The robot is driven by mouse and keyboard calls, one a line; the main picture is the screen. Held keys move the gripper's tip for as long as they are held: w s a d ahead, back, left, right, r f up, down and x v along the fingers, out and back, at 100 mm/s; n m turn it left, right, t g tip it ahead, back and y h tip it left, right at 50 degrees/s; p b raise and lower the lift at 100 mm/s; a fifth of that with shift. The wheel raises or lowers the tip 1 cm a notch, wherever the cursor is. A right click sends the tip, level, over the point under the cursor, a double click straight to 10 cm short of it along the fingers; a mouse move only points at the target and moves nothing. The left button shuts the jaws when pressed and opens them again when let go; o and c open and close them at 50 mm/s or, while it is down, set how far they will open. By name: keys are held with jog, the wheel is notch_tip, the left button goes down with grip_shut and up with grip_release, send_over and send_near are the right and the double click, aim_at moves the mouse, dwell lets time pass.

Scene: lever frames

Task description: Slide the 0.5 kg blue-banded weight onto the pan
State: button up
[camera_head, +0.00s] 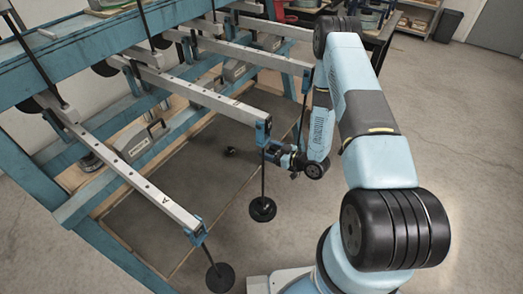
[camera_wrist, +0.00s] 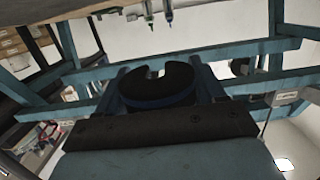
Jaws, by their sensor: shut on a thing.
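The slotted black weight with a blue band (camera_wrist: 160,92) sits between the two fingers of my gripper (camera_wrist: 162,88) in the wrist view. Its slot faces the top of that picture, and no rod shows inside it. In the head view my gripper (camera_head: 274,152) is beside the hanging rod of the lever marked B, above its round black pan (camera_head: 262,209). I cannot tell whether it touches the rod, and the weight is not clear there. Another black pan (camera_head: 220,277) hangs from the lever marked A, nearer the camera.
Grey lever beams (camera_head: 140,180) extend from the blue frame (camera_head: 50,180) at left. More levers stand farther back. A dark mat (camera_head: 180,190) lies under them. A small dark object (camera_head: 230,151) shows near my gripper. The concrete floor at right is clear.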

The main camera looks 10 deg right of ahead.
jog(key=shift+s+d+r, duration=0.2)
jog(key=shift+d+r, duration=0.1)
jog(key=shift+r, duration=1.4)
